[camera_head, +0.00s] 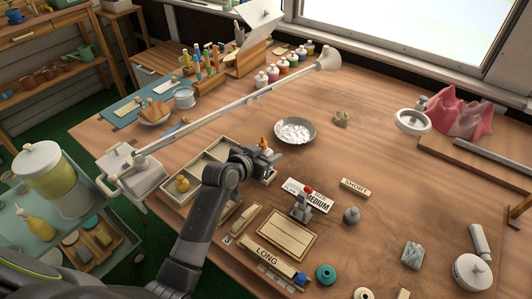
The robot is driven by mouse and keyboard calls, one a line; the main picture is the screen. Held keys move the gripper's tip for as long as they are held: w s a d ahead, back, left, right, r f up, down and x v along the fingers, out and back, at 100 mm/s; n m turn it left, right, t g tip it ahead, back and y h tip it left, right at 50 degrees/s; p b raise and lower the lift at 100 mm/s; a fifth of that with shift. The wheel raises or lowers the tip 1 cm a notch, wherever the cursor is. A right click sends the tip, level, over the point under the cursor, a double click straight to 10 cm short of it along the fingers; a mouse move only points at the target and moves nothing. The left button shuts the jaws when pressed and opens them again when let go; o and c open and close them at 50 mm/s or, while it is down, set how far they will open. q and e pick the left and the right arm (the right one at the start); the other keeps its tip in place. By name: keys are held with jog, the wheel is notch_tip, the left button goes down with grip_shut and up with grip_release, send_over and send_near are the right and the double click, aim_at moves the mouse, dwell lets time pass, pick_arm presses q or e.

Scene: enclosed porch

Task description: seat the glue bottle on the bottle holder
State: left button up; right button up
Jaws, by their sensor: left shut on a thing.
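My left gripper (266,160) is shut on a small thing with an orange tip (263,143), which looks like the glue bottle. The gripper's jaws hide most of its body, and the orange tip points up. The gripper is at the right edge of the compartment tray, near the middle of the table. I cannot tell whether the bottle touches anything below it. I cannot make out the bottle holder for certain; the gripper and arm cover part of the tray area. My right gripper is not in view.
A divided wooden tray (187,205) with a yellow duck lies left of my arm. A metal bowl (295,131) stands behind the gripper. A red-topped fixture (302,203) and label plates stand to the right. A long pale rod (235,106) spans behind. The table's right middle is mostly clear.

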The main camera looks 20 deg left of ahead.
pick_arm(q)
jog(key=shift+f, duration=0.3)
dwell(0.5)
jog(key=o, duration=1.1)
jog(key=shift+o, duration=0.4)
jog(key=o, duration=0.6)
jog(key=shift+c, duration=0.2)
jog(key=shift+s+a+r+p, duration=0.15)
jog(key=shift+s+r+p, duration=0.25)
jog(key=shift+r+p, duration=0.1)
jog(key=shift+s+a+r+p, duration=0.35)
jog(key=shift+s+r+p, duration=0.5)
jog(key=shift+p, duration=0.2)
jog(key=shift+s+a+r+p, duration=0.3)
jog(key=shift+s+r+p, duration=0.4)
jog(key=shift+s+p, duration=0.3)
